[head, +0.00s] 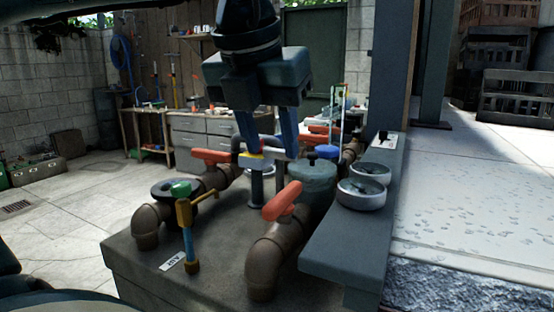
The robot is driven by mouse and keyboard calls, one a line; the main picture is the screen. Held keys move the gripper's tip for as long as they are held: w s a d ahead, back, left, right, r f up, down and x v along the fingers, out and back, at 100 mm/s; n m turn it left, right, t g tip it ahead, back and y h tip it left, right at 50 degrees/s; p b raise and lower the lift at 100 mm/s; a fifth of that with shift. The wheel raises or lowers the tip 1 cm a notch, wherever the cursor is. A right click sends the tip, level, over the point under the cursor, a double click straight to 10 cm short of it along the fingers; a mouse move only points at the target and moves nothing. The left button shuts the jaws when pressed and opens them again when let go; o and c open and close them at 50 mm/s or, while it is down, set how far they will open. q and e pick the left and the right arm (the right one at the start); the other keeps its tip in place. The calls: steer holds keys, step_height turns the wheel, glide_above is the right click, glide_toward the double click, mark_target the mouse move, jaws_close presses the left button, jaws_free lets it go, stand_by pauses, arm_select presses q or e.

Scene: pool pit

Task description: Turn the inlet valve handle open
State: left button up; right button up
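Several valves with orange-red handles sit on brown pipes. One handle (283,201) is at the front, one (211,157) at the left and more (325,130) are farther back. I cannot tell which is the inlet valve. My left gripper (271,152) points down over the middle of the pipework, its two blue fingers spread apart. A small yellow and white piece (262,153) shows between the fingertips; I cannot tell whether they touch it. The gripper hides part of the pipes behind it. My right gripper is not in view.
A green-topped brass tap (183,205) stands on the concrete plinth (225,262) at the front left. Two round grey dishes (361,193) rest on the grey ledge (345,240) at the right. A workbench (200,135) stands behind.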

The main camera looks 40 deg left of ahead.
arm_select(q)
steer(key=v, duration=0.4)
steer(key=shift+p, duration=0.3)
stand_by(0.3)
